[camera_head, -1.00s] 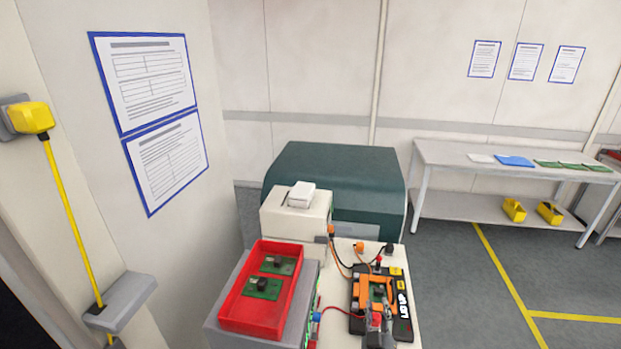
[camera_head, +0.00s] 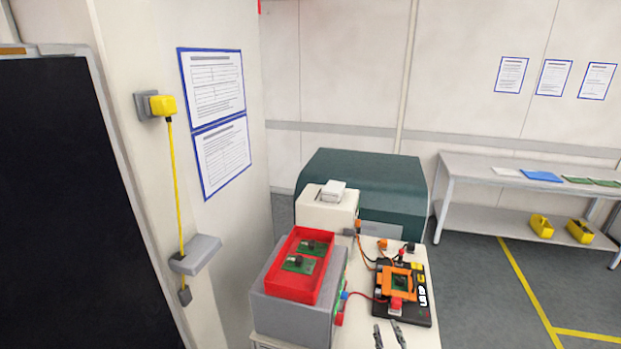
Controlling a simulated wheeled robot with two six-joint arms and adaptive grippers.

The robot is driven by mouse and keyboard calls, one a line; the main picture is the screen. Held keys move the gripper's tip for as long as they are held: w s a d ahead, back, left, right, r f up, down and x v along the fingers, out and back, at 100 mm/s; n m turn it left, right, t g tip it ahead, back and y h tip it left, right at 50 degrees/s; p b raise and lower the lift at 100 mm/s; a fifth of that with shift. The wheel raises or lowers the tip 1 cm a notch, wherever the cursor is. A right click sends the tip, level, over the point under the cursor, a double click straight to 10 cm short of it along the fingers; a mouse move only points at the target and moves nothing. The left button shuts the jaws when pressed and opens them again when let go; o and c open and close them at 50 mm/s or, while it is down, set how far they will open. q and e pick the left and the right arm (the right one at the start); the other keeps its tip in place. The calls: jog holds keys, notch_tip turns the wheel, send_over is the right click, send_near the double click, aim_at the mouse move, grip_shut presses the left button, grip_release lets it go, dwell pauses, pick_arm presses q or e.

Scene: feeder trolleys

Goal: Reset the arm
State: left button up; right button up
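My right gripper (camera_head: 390,335) shows at the bottom edge of the view. Its two dark fingertips are apart with nothing between them. It is in front of the black test fixture (camera_head: 417,314) and clear of it. A red part (camera_head: 396,304) sits at the front of the frame. The rest of my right arm is out of view. My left gripper is not in view.
A red tray (camera_head: 275,283) with two green boards rests on a grey box (camera_head: 300,317) left of the fixture. Behind them stand a cream device (camera_head: 318,215) and a dark green machine (camera_head: 365,170). A bench (camera_head: 465,165) is at the right.

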jog(key=s+d+m+g, duration=0.2)
jog(key=s+g, duration=0.4)
jog(key=s, duration=0.6)
jog(key=s+d+m+g, duration=0.1)
jog(key=s+d+g, duration=0.1)
jog(key=s+g, duration=0.8)
jog(key=s+d+f+t+b, duration=0.1)
jog(key=s+f+b, duration=0.15)
jog(key=f, duration=1.35)
jog(key=s+d+f+t+b, duration=0.15)
jog(key=f+b, duration=0.25)
jog(key=f, duration=1.2)
pick_arm(q)
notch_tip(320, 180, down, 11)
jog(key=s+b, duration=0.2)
jog(key=b, duration=0.2)
pick_arm(e)
jog(key=s+d+f+g, duration=0.1)
jog(key=s+f, duration=1.8)
jog(key=f, duration=0.1)
jog(key=shift+s+f+m+g+h, duration=0.2)
jog(key=shift+f+m+g+h, duration=0.1)
jog(key=shift+g, duration=0.05)
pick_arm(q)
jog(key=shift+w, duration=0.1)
